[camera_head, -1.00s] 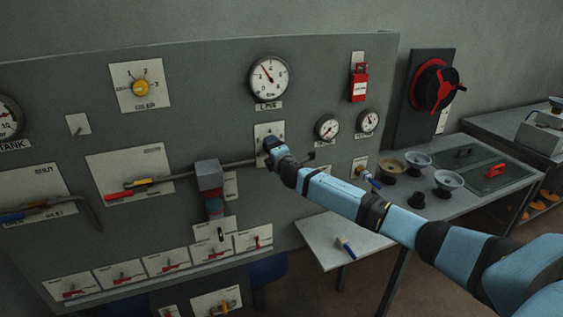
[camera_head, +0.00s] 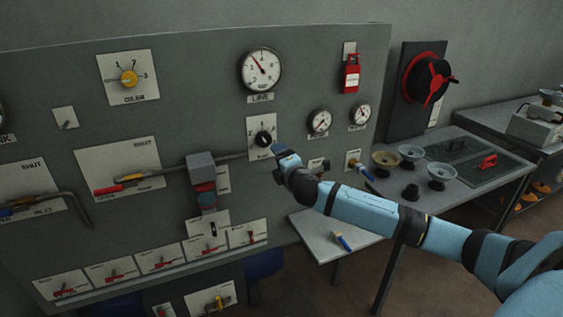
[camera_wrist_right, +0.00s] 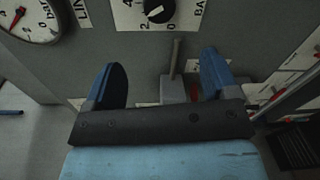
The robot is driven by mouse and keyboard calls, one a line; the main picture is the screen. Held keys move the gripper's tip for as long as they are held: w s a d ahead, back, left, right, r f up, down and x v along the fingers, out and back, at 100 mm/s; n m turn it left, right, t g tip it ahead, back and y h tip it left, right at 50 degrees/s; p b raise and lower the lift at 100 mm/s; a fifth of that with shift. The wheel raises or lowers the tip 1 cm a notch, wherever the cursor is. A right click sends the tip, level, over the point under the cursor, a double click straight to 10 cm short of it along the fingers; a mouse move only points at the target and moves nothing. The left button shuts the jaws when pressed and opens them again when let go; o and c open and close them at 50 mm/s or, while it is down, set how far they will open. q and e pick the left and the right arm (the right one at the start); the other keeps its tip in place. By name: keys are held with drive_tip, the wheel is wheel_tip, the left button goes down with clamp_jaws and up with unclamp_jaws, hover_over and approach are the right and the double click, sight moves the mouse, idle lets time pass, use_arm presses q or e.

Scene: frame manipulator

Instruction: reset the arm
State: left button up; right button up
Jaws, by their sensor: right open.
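My right arm comes in from the right in the head view, with its gripper (camera_head: 280,157) in front of the grey panel (camera_head: 215,110). The gripper stands just below and to the right of a black rotary knob (camera_head: 263,138) on a white plate, apart from it. In the right wrist view the two blue fingers (camera_wrist_right: 170,88) are spread with nothing between them. The knob (camera_wrist_right: 158,10) shows at the top of that view, beyond the fingertips. My left gripper is not in view.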

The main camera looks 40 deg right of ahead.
drive_tip(key=s+a+f+m+g+y, duration=0.2)
drive_tip(key=s+a+f, duration=0.45)
drive_tip(key=f, duration=0.25)
drive_tip(key=s+a+f+m+g+y, duration=0.1)
drive_tip(key=s+a+f+m+y, duration=0.1)
drive_tip(key=s+a+f, duration=0.6)
drive_tip(key=s+a+f+m+g+y, duration=0.1)
drive_tip(key=s+a+f+m, duration=0.4)
drive_tip(key=s, duration=0.5)
drive_tip(key=s+a+f+m+g+y, duration=0.2)
drive_tip(key=s+a+f+m, duration=0.3)
drive_tip(key=s, duration=0.6)
wheel_tip(320, 180, down, 2)
drive_tip(key=shift+a+f+m, duration=0.2)
drive_tip(key=shift+a+m, duration=0.2)
drive_tip(key=shift+a, duration=0.7)
